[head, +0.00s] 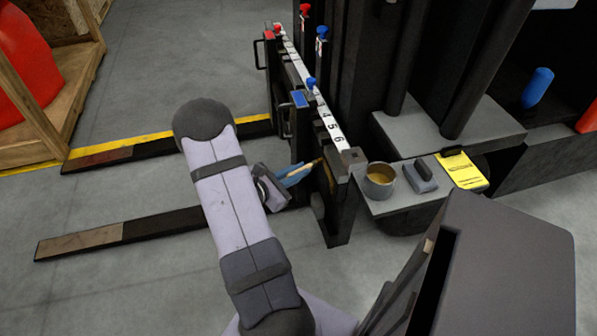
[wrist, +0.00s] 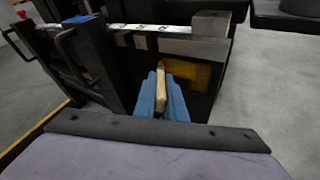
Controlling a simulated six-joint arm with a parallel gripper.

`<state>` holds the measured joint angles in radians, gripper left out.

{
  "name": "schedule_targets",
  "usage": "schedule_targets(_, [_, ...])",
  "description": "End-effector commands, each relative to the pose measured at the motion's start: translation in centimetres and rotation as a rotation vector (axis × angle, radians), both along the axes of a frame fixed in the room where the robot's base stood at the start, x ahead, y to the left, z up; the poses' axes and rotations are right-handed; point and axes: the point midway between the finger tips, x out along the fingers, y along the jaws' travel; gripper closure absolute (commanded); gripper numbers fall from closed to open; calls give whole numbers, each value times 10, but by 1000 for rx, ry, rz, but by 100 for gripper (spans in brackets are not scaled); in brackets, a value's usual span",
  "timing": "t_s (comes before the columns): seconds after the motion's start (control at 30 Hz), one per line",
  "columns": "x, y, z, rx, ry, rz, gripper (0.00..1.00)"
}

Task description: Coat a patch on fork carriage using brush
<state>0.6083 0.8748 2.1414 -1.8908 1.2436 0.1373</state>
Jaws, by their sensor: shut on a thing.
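My gripper (head: 297,172) has blue fingers and is shut on the wooden handle of a brush (head: 314,164). In the wrist view, the handle (wrist: 160,92) stands between the fingers and points away toward the fork carriage. The black fork carriage (head: 338,215) carries a white numbered strip along its top. A yellow-brown patch (wrist: 198,74) shows on its face in the wrist view, just beyond the brush. The brush tip is at or close to this face; I cannot tell whether it touches. The bristles are mostly hidden in the wrist view.
A tin (head: 380,181) of amber stuff stands on a grey shelf right of the carriage. A grey block with a dark handle (head: 421,176) and a yellow tag (head: 460,170) lie beside it. Two forks (head: 130,232) reach left over the floor. Red and blue knobs stand along the carriage top.

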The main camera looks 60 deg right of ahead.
Motion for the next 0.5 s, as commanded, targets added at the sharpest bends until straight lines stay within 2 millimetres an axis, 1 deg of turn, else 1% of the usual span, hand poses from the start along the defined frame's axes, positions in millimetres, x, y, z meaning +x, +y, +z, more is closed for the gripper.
schedule_targets(0.17, [-5,4,0,1,3,-2,100])
schedule_targets(0.5, [-22,22,0,0,1,-2,100])
